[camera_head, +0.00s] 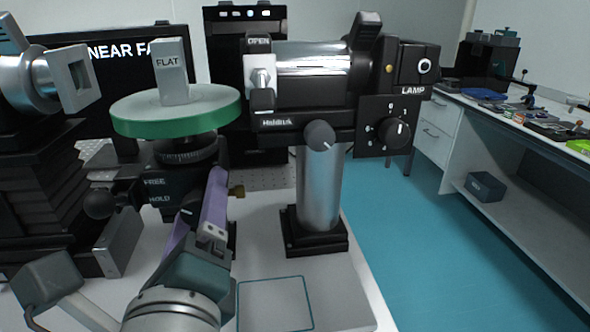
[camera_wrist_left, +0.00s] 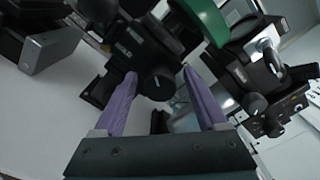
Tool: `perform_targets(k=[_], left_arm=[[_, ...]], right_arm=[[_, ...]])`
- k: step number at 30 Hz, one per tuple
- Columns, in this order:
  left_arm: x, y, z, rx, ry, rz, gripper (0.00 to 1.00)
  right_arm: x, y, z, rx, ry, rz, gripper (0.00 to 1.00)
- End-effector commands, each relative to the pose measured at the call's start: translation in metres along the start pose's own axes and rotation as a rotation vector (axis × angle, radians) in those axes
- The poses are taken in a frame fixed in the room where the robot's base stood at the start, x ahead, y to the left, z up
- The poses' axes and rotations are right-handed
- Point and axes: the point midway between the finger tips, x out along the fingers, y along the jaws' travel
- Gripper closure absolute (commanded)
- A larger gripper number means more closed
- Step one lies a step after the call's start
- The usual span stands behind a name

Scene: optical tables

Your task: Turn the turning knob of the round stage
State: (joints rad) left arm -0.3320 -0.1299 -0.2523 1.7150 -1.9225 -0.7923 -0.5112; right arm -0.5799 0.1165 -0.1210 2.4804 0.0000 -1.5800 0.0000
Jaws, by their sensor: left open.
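The round stage has a green-rimmed disc (camera_head: 178,112) on a dark base marked FREE and HOLD. A grey block marked FLAT (camera_head: 168,75) stands on the disc. My left gripper (camera_head: 201,200) is in front of the base, its purple fingers open. In the left wrist view, a dark round knob (camera_wrist_left: 158,84) on the base lies between the fingertips (camera_wrist_left: 159,76), with a finger on either side. I cannot tell whether either finger touches it. In the head view the gripper largely hides this knob. The green disc rim (camera_wrist_left: 205,18) shows above the right finger.
A lamp unit (camera_head: 312,75) on a thick metal post (camera_head: 320,185) stands close to the right of the stage. A black ball-ended lever (camera_head: 98,204) sticks out left of the base. A metal instrument (camera_head: 50,78) stands at far left. Clear table lies around an outlined square (camera_head: 275,304).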

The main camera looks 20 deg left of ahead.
Motion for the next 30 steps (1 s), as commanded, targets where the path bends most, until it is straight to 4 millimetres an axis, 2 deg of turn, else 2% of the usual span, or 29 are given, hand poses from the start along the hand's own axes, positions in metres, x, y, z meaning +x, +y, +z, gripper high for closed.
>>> perform_targets(k=[4, 23, 28, 30], left_arm=[[-0.0002, 0.0002, -0.0001, 0.0, 0.0, 0.0, 0.27], [-0.0005, 0.0, -0.0001, 0.0, 0.0, 0.0, 0.98], [-0.0006, 0.0002, -0.0003, -0.003, 0.0, 0.0, 1.0], [-0.0005, 0.002, -0.002, -0.038, -0.001, -0.003, 1.0]], right_arm=[[0.0002, 0.0002, 0.0002, 0.0, 0.0, 0.001, 0.36], [0.0004, 0.002, 0.0007, -0.005, -0.002, 0.006, 0.36], [0.0009, 0.002, 0.0009, -0.005, -0.002, 0.006, 0.36], [0.007, 0.0018, 0.0028, -0.005, -0.002, 0.006, 0.36]])
